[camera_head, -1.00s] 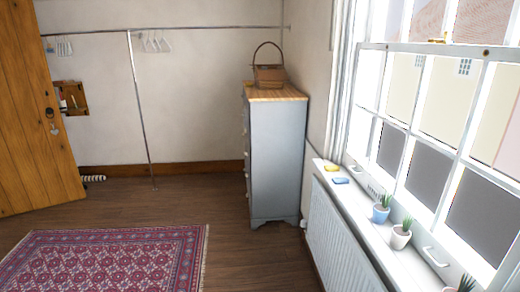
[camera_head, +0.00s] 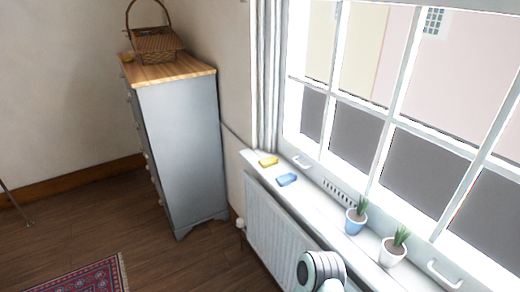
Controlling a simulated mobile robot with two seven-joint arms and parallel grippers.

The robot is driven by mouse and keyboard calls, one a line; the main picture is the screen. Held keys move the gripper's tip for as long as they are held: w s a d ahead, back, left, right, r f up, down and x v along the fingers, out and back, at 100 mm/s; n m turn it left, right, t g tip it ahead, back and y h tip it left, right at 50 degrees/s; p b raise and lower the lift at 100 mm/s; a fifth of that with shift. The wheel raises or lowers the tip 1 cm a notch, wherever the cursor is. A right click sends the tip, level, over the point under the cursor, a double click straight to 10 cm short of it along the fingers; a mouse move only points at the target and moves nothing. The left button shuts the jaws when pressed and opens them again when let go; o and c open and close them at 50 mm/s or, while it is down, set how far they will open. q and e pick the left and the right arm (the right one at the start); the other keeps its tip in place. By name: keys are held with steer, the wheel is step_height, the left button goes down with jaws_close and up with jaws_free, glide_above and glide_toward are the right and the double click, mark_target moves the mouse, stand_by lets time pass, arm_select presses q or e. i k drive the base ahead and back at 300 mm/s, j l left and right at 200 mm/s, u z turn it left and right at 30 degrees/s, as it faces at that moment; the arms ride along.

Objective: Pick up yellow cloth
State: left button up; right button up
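A small yellow cloth (camera_head: 268,161) lies on the white windowsill at its far left end, close to the window frame and curtain. A similar blue cloth (camera_head: 287,180) lies on the sill just nearer than it, apart from it. A rounded white and dark part of my own arm shows at the bottom, in front of the radiator. No gripper fingers show in the head view.
Potted plants in a blue pot (camera_head: 355,220) and a white pot (camera_head: 393,248) stand farther along the windowsill (camera_head: 322,212). A radiator (camera_head: 268,225) is below it. A grey dresser (camera_head: 185,140) with a wicker basket (camera_head: 155,43) stands left. Wooden floor lies open at lower left.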

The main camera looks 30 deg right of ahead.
mark_target(269, 161)
steer(key=i+j+z, duration=0.1)
steer(key=i+z, duration=0.4)
steer(key=i+j+z, duration=0.3)
steer(key=z, duration=0.15)
steer(key=i+j+z, duration=0.8)
steer(key=j+z, duration=0.2)
